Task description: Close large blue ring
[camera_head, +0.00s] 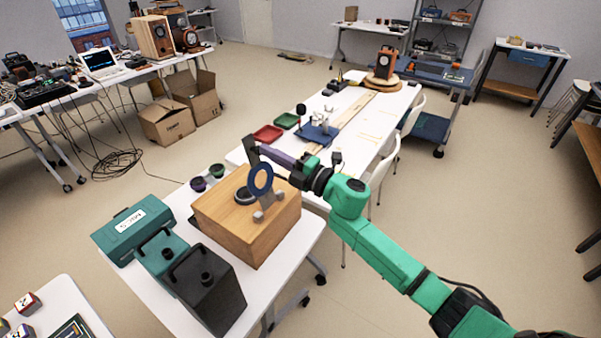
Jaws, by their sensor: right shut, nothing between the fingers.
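The large blue ring (251,182) stands raised and tilted up above the top of a wooden box (232,222). Grey bracket pieces (268,204) are beside its lower edge. A dark round opening with a rim (245,195) lies in the box top, left of and below the ring. My right gripper (254,153) reaches in from the right on the green arm. It is shut and empty, just above and behind the ring in the picture; whether it touches the ring I cannot tell. My left gripper is out of view.
The box stands on a white table (285,262) with teal and dark cases (205,285) at its front left and small purple and green cups (198,184) behind.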

